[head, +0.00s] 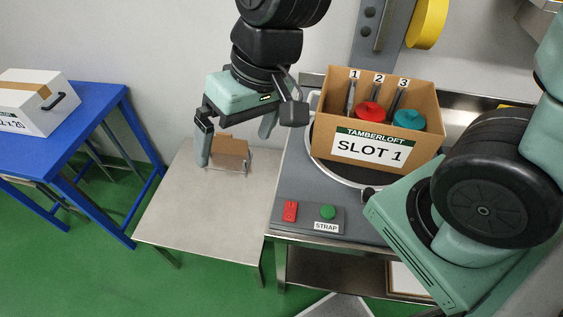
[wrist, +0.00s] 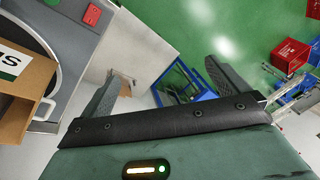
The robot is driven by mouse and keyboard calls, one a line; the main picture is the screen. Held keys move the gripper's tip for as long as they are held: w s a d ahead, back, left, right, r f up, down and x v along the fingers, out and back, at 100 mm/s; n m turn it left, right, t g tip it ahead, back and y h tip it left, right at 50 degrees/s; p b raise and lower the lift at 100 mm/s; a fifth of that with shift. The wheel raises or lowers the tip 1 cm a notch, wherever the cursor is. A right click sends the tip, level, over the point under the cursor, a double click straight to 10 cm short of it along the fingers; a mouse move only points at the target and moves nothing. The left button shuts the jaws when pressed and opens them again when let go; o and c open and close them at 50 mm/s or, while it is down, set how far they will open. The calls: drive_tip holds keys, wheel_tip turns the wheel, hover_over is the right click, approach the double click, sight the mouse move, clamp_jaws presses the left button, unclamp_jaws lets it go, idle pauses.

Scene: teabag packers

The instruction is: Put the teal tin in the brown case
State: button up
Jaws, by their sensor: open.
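The brown case (head: 429,110) is an open cardboard box labelled TAMBERLOFT SLOT 1, standing on the grey worktop. Numbers 1, 2 and 3 mark its back wall, with dividers between. The teal tin (head: 409,119) is inside the case at the right, near number 3; only its top shows above the front wall. A red tin (head: 369,113) is to its left, near number 2. My gripper (head: 236,140) is open and empty, left of the case and above the steel table. Its fingers also show apart in the wrist view (wrist: 163,70).
A small brown block (head: 231,148) is at the steel table's (head: 200,215) back edge, below my gripper. A strap panel (head: 308,214) with red and green buttons is in front of the case. A blue table (head: 60,150) with a white box (head: 38,112) stands left.

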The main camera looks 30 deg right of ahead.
drive_tip(key=s+d+n+g+h, duration=0.1)
drive_tip(key=s+d+n+h, duration=0.1)
drive_tip(key=s+n, duration=0.3)
drive_tip(key=s+h, duration=0.1)
drive_tip(key=s, duration=0.2)
drive_tip(key=shift+s+d, duration=0.15)
drive_tip(key=shift+d, duration=0.25)
wheel_tip(320, 180, down, 10)
drive_tip(key=b, duration=1)
drive_tip(key=shift+f, duration=0.15)
